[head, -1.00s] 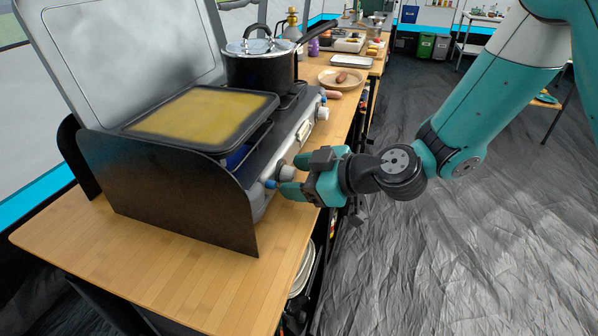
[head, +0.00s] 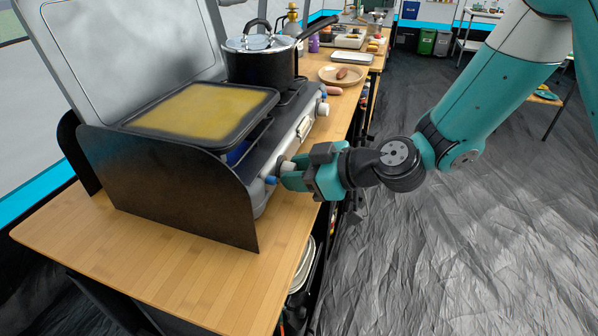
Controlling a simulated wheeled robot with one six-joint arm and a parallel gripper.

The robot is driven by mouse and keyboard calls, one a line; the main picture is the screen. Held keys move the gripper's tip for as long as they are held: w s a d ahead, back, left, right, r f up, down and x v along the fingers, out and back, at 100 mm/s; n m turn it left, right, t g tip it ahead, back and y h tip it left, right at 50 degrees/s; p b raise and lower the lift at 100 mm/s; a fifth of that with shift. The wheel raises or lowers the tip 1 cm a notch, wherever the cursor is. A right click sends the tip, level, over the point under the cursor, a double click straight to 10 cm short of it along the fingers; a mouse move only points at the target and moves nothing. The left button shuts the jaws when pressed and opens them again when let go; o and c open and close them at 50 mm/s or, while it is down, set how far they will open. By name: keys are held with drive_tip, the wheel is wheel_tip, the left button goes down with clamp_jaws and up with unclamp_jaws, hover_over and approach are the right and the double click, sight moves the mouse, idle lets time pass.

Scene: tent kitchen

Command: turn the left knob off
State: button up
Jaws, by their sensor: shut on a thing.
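The camping stove (head: 262,172) stands on the wooden counter, with its knobs on the front panel facing right. The left knob (head: 287,167) is the pale one nearest me, partly hidden by my fingers. My gripper (head: 288,174) reaches it from the right and is shut on it. A small blue part (head: 271,181) shows beside the fingertips. The knob's exact angle cannot be read. The other pale knob (head: 323,109) is farther along the panel, clear of my gripper.
A griddle (head: 205,112) with a yellow surface and a lidded black pot (head: 258,68) sit on the stove. A dark side panel (head: 170,190) stands at its near end. A plate (head: 342,77) with a sausage lies beyond. The floor at right is clear.

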drive_tip(key=m+g+y, duration=0.1)
drive_tip(key=m+g, duration=0.1)
drive_tip(key=m, duration=0.1)
drive_tip(key=shift+w+d, duration=0.1)
drive_tip(key=shift+m+g+y+p, duration=0.4)
drive_tip(key=shift+m+g, duration=0.6)
drive_tip(key=shift+m, duration=0.7)
drive_tip(key=o, duration=0.9)
